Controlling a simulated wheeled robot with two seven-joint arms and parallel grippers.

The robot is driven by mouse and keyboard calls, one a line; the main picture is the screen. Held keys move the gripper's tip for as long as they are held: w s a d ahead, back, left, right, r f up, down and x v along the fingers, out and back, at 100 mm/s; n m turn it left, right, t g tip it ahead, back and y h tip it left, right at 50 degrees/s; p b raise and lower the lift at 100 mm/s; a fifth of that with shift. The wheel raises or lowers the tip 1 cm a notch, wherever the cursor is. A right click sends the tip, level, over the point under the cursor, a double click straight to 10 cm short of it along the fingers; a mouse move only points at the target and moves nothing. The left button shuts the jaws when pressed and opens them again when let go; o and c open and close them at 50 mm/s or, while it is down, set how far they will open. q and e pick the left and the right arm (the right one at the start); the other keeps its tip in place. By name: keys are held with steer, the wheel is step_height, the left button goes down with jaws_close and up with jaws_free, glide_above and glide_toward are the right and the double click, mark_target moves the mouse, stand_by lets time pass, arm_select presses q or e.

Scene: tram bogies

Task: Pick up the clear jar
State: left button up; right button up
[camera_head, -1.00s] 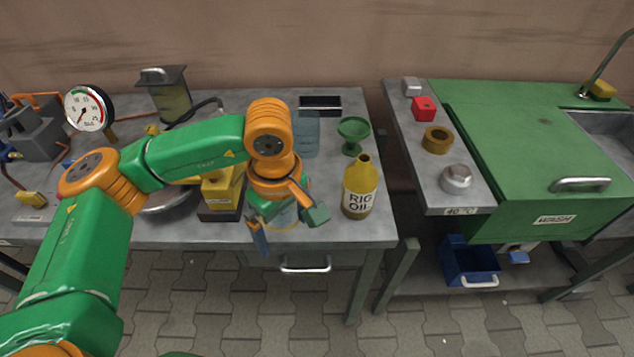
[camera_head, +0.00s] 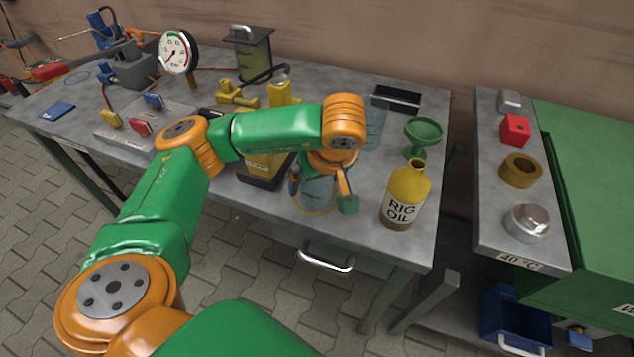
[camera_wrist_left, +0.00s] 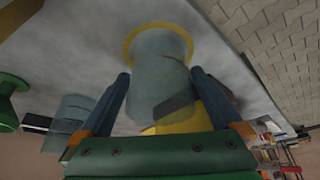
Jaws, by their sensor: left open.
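A clear, bluish jar (camera_head: 318,194) stands near the front edge of the grey bench, with a yellow ring around its foot. My left gripper (camera_head: 321,192) is open above and around it, and hides part of it. In the left wrist view the jar (camera_wrist_left: 158,62) shows between the two dark fingers of my left gripper (camera_wrist_left: 160,77), one on each side. I cannot tell whether either finger touches it. A second clear, bluish vessel (camera_head: 374,128) stands farther back; it also shows in the wrist view (camera_wrist_left: 72,112). My right gripper is not in view.
A yellow oil bottle (camera_head: 405,195) and a green funnel-shaped cup (camera_head: 423,135) stand right of the jar. A yellow block on a dark base (camera_head: 262,172) is close on its left. A black tray (camera_head: 397,99) lies behind. A gap separates the bench from the green wash unit (camera_head: 590,170).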

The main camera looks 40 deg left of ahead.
arm_select(q)
steer(key=c, duration=1.2)
